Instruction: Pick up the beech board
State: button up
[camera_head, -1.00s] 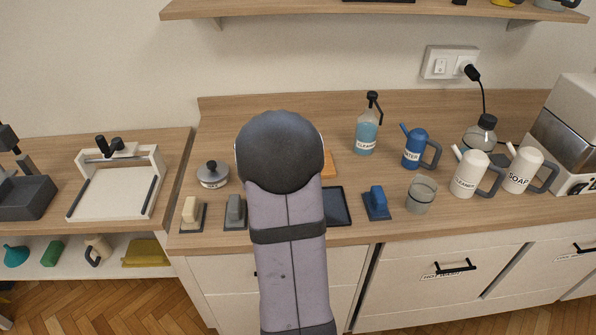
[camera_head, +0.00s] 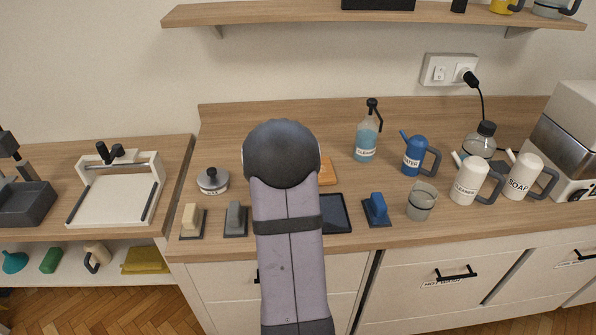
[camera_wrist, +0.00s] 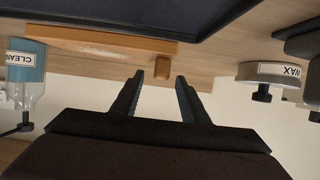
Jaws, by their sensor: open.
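The beech board (camera_wrist: 95,42) is an orange-brown flat piece with a small knob (camera_wrist: 162,62) on the side toward me, seen at the upper middle of the wrist view. In the head view only a piece of it (camera_head: 327,172) shows on the counter, to the right of my arm's dark joint, which hides the rest. My gripper (camera_wrist: 161,77) is open and empty, with its two dark fingers pointing at the knob. The fingertips look just short of the knob, one to each side of its line. The gripper is hidden behind my arm in the head view.
A dark tablet-like slab (camera_head: 338,212) lies in front of the board. A WAX tin (camera_head: 212,180) stands left, a cleaner bottle (camera_head: 366,140) behind right. Dark, beige and blue (camera_head: 377,207) handled blocks line the counter's front. A wall shelf (camera_head: 300,15) hangs above.

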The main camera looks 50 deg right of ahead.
jog(key=shift+p+x, duration=0.75)
jog(key=shift+x, duration=1.5)
jog(key=shift+r, duration=0.1)
grip_shut()
